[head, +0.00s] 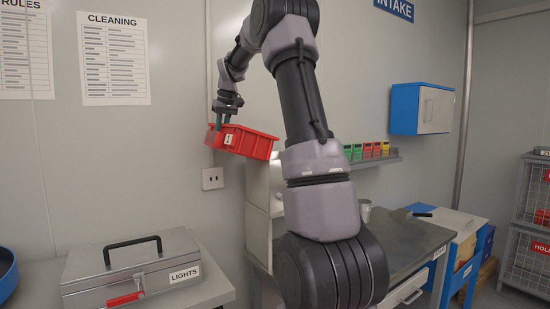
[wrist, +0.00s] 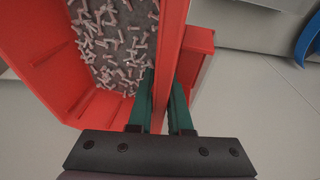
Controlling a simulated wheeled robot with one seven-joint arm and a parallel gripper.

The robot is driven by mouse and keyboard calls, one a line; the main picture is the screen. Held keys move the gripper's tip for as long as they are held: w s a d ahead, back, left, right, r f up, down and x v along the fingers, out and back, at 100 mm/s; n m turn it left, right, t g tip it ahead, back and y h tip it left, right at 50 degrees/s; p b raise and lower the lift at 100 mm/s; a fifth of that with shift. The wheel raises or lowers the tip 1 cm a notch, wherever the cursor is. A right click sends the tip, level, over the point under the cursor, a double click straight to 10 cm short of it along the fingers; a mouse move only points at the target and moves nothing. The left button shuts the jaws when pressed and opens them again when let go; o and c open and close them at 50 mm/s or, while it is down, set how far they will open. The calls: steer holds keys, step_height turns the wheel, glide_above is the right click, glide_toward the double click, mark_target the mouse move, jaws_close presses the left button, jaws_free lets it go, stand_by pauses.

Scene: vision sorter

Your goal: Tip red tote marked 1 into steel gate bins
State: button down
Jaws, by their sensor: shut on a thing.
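The red tote (head: 255,143) is held up in the air in the head view, slightly tilted, with a white label on its near side; the label's mark is too small to read surely. My gripper (head: 222,122) is shut on its left wall. In the wrist view the green fingers of my gripper (wrist: 162,95) pinch the wall of the red tote (wrist: 193,40) from both sides. Many small pale screw-like pieces (wrist: 115,45) lie inside on its grey floor. The steel bins cannot be made out surely; a pale metal cabinet (head: 258,190) stands below the tote, partly behind my arm.
A grey toolbox (head: 135,265) labelled LIGHTS sits on the left bench. Small green, red and yellow bins (head: 367,151) stand on a shelf behind my arm. A dark worktop (head: 400,238) holds a mug (head: 365,210). A blue wall cabinet (head: 421,109) hangs at right.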

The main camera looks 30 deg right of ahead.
steer(key=shift+w+d+r+y, duration=0.1)
steer(key=shift+d+r+y, duration=0.2)
steer(key=shift+r, duration=0.4)
steer(key=d+r+y, duration=0.4)
steer(key=d+r, duration=0.1)
steer(key=shift+w+m+y, duration=0.2)
steer(key=shift+m+y, duration=0.1)
steer(key=shift+d+r+y, duration=0.25)
steer(key=shift+d+y, duration=0.15)
steer(key=shift+w+d+r+y+p, duration=0.15)
steer(key=shift+d+r+y, duration=0.15)
steer(key=shift+r+y, duration=0.15)
steer(key=shift+s+d+r+y+p, duration=0.15)
steer(key=shift+d+r+y, duration=0.15)
steer(key=shift+r+y, duration=0.15)
steer(key=shift+w+d+r+y, duration=0.1)
steer(key=shift+r+y, duration=0.1)
steer(key=shift+y, duration=0.2)
